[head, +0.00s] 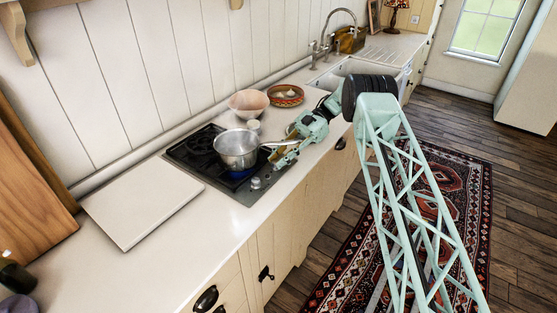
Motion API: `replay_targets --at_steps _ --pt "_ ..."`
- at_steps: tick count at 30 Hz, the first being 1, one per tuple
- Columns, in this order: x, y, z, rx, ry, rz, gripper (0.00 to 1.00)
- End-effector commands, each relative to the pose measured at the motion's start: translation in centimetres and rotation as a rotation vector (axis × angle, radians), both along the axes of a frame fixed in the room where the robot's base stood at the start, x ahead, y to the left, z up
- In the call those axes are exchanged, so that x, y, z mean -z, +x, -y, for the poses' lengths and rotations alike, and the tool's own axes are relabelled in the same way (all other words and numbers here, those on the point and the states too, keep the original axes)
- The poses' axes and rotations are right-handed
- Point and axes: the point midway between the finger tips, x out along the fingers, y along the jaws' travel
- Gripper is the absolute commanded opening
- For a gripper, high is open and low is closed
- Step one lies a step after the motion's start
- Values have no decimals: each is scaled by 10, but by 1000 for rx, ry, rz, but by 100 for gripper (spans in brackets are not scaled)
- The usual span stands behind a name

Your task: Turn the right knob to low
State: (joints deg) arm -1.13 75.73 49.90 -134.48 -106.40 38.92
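A black two-burner hob (190,160) is set into the white worktop. A metal saucepan (236,147) stands on its nearer burner, with its handle pointing right toward my gripper. A bluish glow shows under the pan. A small knob (257,183) shows on the grey strip at the hob's front right corner. The right knob cannot be made out clearly; the area beside the visible knob is partly covered by my gripper. My gripper (277,163) is low over this right end of the hob, close to the knobs and the pan handle. Its fingers are too small and overlapped to tell their opening or any contact.
A pink bowl (249,102), a patterned round dish (286,95) and a small pale cup (254,125) stand behind the hob. A white board (142,203) lies left of it. The sink (345,70) is farther back. The front worktop is clear.

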Motion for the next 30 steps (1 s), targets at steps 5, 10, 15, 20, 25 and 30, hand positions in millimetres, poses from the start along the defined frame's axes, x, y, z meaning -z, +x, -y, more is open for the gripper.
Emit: replay_targets --at_steps 5,10,15,20,25,30 --pt "0 0 0 0 0 0 32" --pt "0 0 0 1 0 1 32" --pt "0 1 0 1 0 2 32" --pt "-2 5 4 1 0 3 32" --pt "-6 11 10 1 0 3 32" --pt "-11 20 21 1 0 2 32"
